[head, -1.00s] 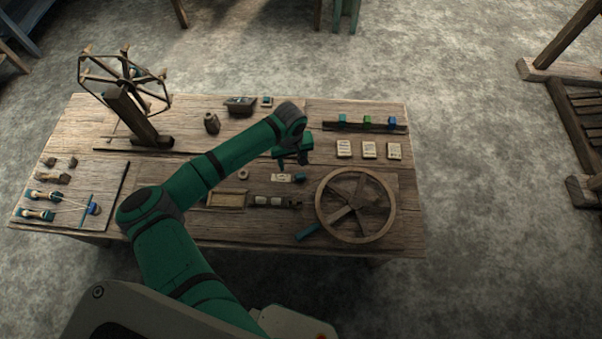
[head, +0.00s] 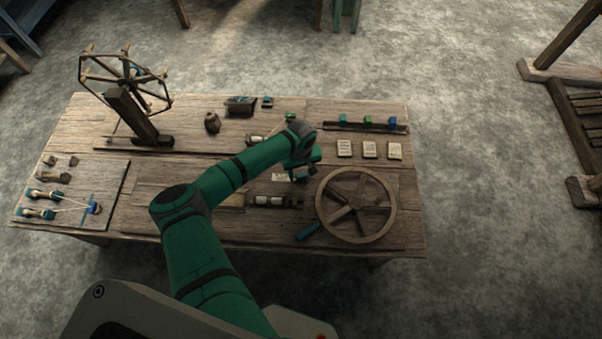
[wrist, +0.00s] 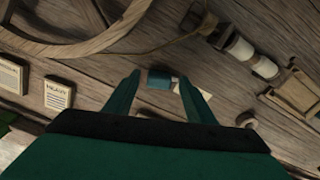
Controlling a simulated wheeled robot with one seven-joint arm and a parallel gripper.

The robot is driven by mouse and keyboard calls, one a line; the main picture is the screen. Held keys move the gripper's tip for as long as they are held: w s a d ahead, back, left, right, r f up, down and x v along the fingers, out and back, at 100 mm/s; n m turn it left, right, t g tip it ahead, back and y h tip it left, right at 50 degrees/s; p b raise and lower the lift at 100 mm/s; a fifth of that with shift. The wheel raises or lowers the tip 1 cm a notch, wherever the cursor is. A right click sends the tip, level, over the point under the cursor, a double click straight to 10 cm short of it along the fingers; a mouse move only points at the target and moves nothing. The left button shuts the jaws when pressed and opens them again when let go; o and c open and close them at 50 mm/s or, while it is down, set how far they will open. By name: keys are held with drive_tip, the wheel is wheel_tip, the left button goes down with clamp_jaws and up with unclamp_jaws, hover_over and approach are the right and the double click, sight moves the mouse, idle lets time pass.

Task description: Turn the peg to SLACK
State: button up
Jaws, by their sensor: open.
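My gripper (head: 300,172) is over the middle right of the workbench, left of the spoked wheel. In the wrist view my gripper (wrist: 160,78) has its two teal fingers apart. A small teal block (wrist: 159,79), which looks like the peg, shows between the fingertips. It sits beside a pale plate (wrist: 187,86), partly hidden by the right finger; no wording on the plate is readable. I cannot tell whether the fingers are down around the block or above it. In the head view the pale plate (head: 280,177) shows left of the gripper, and the gripper covers the block.
The spoked wheel (head: 355,205) with a teal handle (head: 307,231) is close on the right. Pale spools (head: 276,201) lie just in front. Lettered cards (head: 369,150) lie behind right. A rack of coloured blocks (head: 366,121) stands at the back. A skein winder (head: 127,95) stands far left.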

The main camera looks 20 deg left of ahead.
drive_tip(key=shift+f, duration=0.25)
drive_tip(key=c, duration=1)
drive_tip(key=shift+w, duration=0.1)
drive_tip(key=shift+c, duration=0.2)
drive_tip(key=shift+m, duration=0.3)
drive_tip(key=shift+d+m, duration=0.15)
drive_tip(key=shift+m, duration=0.75)
drive_tip(key=m, duration=0.3)
drive_tip(key=shift+m, duration=0.4)
drive_tip(key=shift+a+m, duration=0.25)
drive_tip(key=shift+m, duration=0.55)
